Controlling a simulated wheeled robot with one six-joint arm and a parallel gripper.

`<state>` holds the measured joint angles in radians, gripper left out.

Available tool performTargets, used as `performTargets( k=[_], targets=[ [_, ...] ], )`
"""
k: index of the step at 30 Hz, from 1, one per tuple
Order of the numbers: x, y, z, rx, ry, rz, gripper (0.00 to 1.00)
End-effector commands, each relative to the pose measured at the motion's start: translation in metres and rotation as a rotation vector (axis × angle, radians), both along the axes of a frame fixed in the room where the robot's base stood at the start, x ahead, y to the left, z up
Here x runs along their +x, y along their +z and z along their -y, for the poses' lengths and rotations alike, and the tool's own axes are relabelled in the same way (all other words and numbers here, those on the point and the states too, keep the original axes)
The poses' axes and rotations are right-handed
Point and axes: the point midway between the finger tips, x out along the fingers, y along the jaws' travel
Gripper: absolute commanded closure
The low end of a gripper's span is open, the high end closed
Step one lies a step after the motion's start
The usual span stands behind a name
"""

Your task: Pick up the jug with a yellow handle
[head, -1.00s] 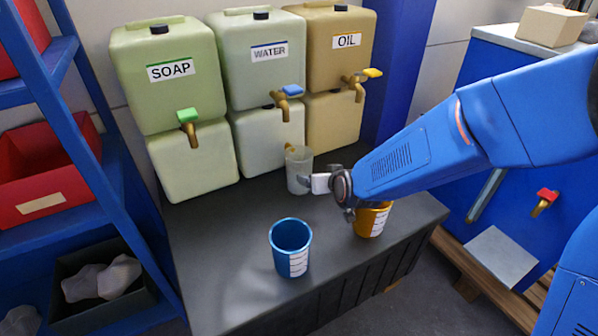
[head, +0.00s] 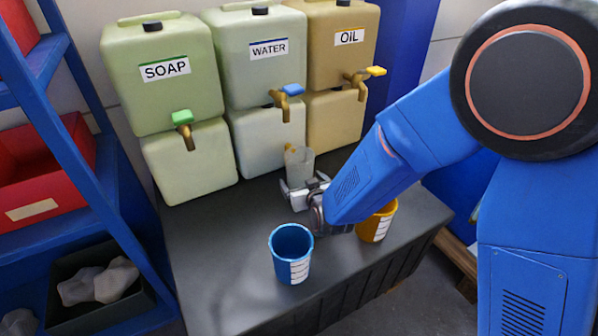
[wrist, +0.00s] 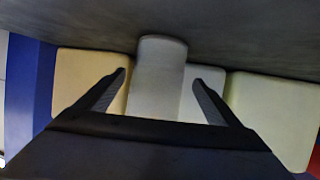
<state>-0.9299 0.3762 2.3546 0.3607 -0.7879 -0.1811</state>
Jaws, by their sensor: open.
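The jug (head: 300,163) is a translucent grey cup with a small yellow handle at its upper left. It stands upright on the dark bench in front of the water and oil containers. My gripper (head: 303,184) is open at the near side of the jug, with a finger towards each side of it. In the wrist view the jug (wrist: 158,95) appears between the two spread fingers of my gripper (wrist: 159,77), with a gap on both sides. The handle cannot be made out there, and the jug's lower part is partly hidden by my gripper in the head view.
A blue cup (head: 291,246) stands at the front of the bench (head: 220,270). An orange cup (head: 377,224) stands to the right, partly behind my arm. Containers labelled soap (head: 165,95), water (head: 262,75) and oil (head: 340,65) have taps jutting above the bench. Blue shelving is at left.

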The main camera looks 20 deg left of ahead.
Motion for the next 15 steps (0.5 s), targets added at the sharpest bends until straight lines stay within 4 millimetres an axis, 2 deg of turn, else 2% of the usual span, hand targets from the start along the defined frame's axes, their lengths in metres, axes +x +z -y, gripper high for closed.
performTargets(
  k=[9, 15],
  targets=[
    [0.029, -0.02, -0.018, -0.001, -0.001, -0.001, 0.13],
    [0.033, -0.022, -0.021, -0.001, 0.0, -0.001, 0.13]
  ],
)
